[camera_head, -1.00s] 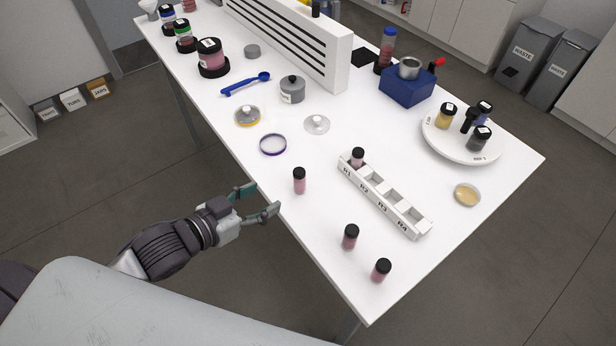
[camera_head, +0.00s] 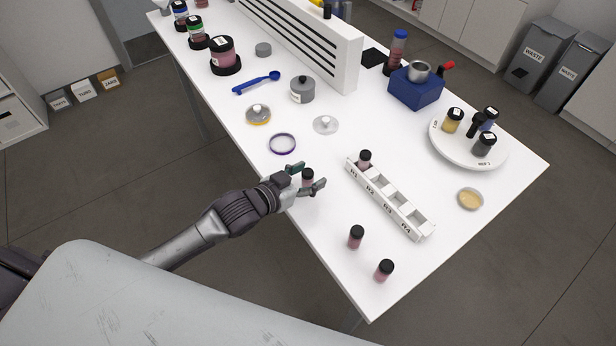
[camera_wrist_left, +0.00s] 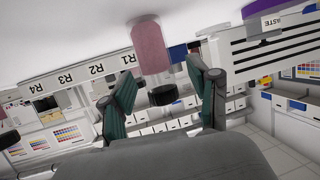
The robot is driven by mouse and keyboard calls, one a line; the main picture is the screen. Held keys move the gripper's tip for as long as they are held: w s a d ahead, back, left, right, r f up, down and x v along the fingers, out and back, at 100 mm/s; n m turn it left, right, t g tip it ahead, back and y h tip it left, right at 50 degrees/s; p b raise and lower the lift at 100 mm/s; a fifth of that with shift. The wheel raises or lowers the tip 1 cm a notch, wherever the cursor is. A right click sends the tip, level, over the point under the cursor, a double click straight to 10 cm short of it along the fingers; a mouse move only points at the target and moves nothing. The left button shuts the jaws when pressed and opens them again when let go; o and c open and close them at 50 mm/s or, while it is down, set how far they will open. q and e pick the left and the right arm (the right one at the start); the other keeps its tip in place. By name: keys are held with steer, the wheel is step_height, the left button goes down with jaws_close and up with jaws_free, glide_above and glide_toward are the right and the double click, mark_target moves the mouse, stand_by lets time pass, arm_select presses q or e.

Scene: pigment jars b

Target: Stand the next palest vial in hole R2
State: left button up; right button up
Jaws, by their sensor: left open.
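A pink vial with a black cap (camera_head: 308,174) stands upright near the table's left edge. My left gripper (camera_head: 307,178) is open around it, one finger on each side, with no clear contact. In the left wrist view, which is upside down, the pink vial body (camera_wrist_left: 152,45) shows between the spread fingers (camera_wrist_left: 165,97). The white rack (camera_head: 390,201) stands to the right, labelled R1 to R4. A black-capped vial (camera_head: 364,160) stands in R1; R2 and the other holes look empty. Two other pink vials (camera_head: 355,238) (camera_head: 384,271) stand near the front corner. My right gripper is out of view.
A white round tray (camera_head: 440,152) with several jars stands at the right. A shallow dish (camera_head: 470,199) lies in front of it. A purple ring (camera_head: 282,144), a clear lid (camera_head: 325,125) and a grey pot (camera_head: 302,91) lie behind the gripper. Table between vial and rack is clear.

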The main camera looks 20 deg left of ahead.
arm_select(q)
steer(key=shift+w+d, duration=0.1)
steer(key=shift+w, duration=0.05)
steer(key=shift+c, duration=1.4)
jaws_close()
